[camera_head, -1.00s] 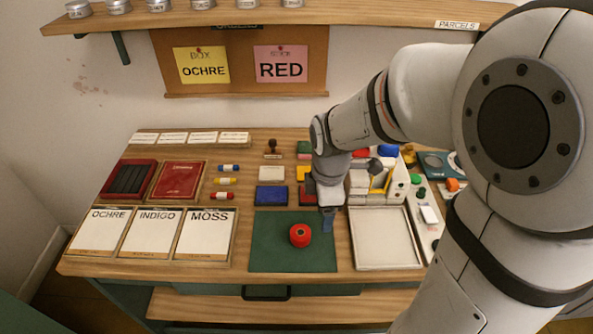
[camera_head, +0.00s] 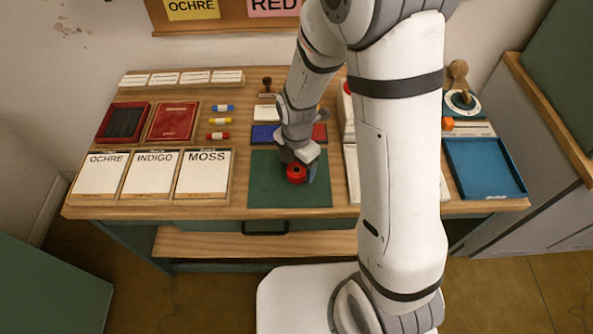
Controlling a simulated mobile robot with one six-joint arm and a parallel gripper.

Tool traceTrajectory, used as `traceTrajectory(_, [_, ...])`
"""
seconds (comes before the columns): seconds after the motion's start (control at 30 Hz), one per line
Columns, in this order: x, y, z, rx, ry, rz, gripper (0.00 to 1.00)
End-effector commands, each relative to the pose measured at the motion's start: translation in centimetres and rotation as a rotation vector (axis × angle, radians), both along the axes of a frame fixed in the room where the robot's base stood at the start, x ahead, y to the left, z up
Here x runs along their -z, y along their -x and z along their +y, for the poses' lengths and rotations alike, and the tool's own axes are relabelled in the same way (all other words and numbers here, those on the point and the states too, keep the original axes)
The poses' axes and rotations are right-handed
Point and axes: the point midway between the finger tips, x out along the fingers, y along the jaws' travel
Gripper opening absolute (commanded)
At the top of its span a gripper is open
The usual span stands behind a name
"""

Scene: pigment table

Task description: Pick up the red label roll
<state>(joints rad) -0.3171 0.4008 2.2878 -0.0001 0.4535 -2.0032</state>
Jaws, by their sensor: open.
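The red label roll (camera_head: 296,174) sits on the green mat (camera_head: 268,197), right of the mat's middle. It has a dark centre. My gripper (camera_head: 302,170) is right above and around the roll, pointing down. One finger shows at the roll's right side; the other is hidden or hard to make out. The jaws are open, and I cannot tell whether they touch the roll. My wrist covers part of the roll's far side.
Left of the mat stand white cards (camera_head: 152,173) marked OCHRE, INDIGO and MOSS. Behind the mat lie a blue pad (camera_head: 264,136) and a red pad (camera_head: 320,132). A blue tray (camera_head: 484,168) is at the right. My arm hides much of the table's right half.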

Motion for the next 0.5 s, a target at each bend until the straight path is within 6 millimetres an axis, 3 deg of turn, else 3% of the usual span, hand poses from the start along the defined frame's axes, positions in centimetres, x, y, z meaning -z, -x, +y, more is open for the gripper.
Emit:
traceTrajectory(0.33, [0.97, 0.01, 0.01, 0.000, -0.001, -0.001, 0.74])
traceTrajectory(0.5, [0.95, 0.01, 0.01, 0.000, -0.001, -0.001, 0.61])
